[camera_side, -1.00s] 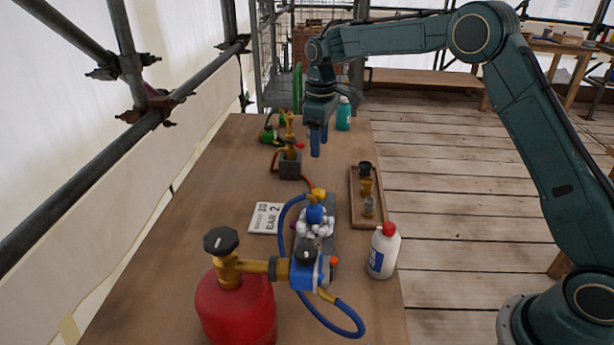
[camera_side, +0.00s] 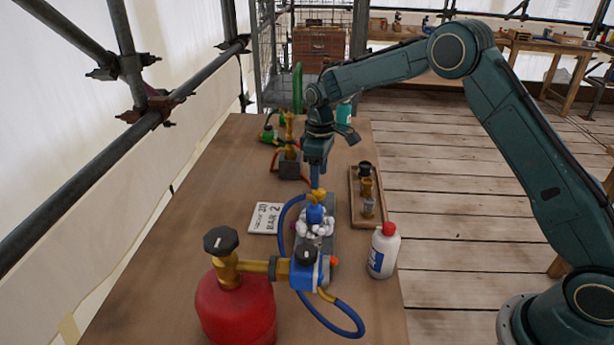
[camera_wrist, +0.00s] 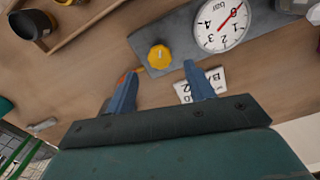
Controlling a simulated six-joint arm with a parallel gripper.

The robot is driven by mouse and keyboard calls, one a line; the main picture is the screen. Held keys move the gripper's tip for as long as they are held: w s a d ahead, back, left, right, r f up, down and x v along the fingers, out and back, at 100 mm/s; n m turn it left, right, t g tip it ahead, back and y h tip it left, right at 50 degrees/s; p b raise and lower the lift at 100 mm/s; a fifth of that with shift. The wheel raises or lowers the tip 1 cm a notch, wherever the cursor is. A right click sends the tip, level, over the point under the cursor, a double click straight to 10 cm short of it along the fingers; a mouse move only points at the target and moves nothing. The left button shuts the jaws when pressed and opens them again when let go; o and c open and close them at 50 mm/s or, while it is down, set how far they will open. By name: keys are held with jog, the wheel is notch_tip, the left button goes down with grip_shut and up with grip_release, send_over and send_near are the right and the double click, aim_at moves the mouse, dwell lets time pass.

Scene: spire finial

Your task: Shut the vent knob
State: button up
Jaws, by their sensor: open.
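A yellow knob (camera_wrist: 159,56), which looks like the vent knob, sits on a grey plate (camera_wrist: 150,35) beside a round pressure gauge (camera_wrist: 222,24) in the wrist view. My gripper (camera_wrist: 161,72) is open and empty, its two blue fingers on either side of the line to the knob and apart from it. In the side view my gripper (camera_side: 316,184) points down, close to the yellow top of a blue fitting on the grey block (camera_side: 329,240). Whether that yellow top is the same knob is hard to tell, as the fingers partly cover it.
A wooden tray (camera_side: 376,222) with several small fittings lies to the right. A white bottle (camera_side: 382,252) with a red cap, a red gas cylinder (camera_side: 236,310) and a blue hose (camera_side: 340,324) stand nearer the camera. A printed card (camera_side: 265,218) lies left of the block.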

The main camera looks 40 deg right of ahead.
aim_at(319, 191)
jog(key=shift+f, duration=2.35)
jog(key=c, duration=1)
